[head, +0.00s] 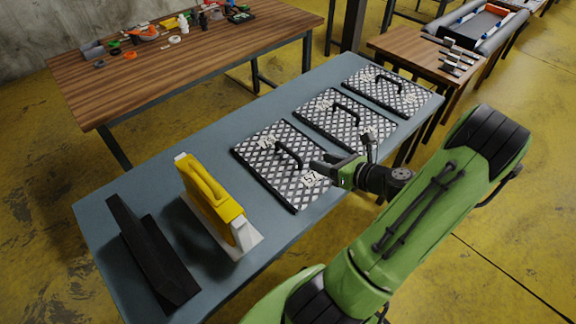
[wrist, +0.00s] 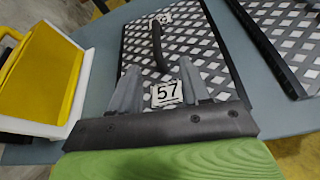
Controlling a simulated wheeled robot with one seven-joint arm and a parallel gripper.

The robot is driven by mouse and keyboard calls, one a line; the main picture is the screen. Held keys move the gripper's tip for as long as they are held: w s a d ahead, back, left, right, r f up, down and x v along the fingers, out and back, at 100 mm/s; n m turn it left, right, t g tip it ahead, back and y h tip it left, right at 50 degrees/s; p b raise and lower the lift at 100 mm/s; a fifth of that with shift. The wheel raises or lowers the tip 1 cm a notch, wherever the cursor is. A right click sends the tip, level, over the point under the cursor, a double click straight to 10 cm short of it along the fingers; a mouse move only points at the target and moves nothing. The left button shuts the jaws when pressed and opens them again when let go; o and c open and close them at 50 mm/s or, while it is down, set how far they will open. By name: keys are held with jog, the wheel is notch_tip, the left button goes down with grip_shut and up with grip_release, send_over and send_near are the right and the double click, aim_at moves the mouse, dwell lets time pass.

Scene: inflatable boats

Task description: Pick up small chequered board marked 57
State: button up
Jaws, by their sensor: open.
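The small chequered board marked 57 (head: 265,163) lies flat on the blue-grey table, the nearest of three such boards. It has a black edge, a dark arched handle (head: 289,154) and white number labels. In the wrist view the board (wrist: 204,48) fills the middle, with its 57 label (wrist: 167,93) between my fingers and its handle (wrist: 158,45) beyond them. My gripper (head: 322,166) is open and empty at the board's right side. In the wrist view my gripper (wrist: 160,82) has its fingers apart, short of the handle. Its exact height above the board is unclear.
Two more chequered boards (head: 322,127) (head: 364,97) lie behind. A yellow-and-white case (head: 213,200) and a black angled piece (head: 150,250) stand at the left of the blue-grey table (head: 95,215). A wooden table (head: 190,65) with small items is behind.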

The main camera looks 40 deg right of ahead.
jog(key=b, duration=0.2)
send_near(288, 149)
jog(key=w+f, duration=0.1)
jog(key=w, duration=0.1)
jog(key=w+f, duration=0.1)
jog(key=f, duration=0.1)
jog(key=shift+w, duration=0.4)
jog(key=b+x, duration=0.1)
jog(key=x, duration=0.2)
jog(key=b+x, duration=0.1)
jog(key=x, duration=0.1)
jog(key=shift+w+a, duration=0.2)
jog(key=shift+w, duration=0.2)
jog(key=shift+r, duration=0.15)
grip_shut()
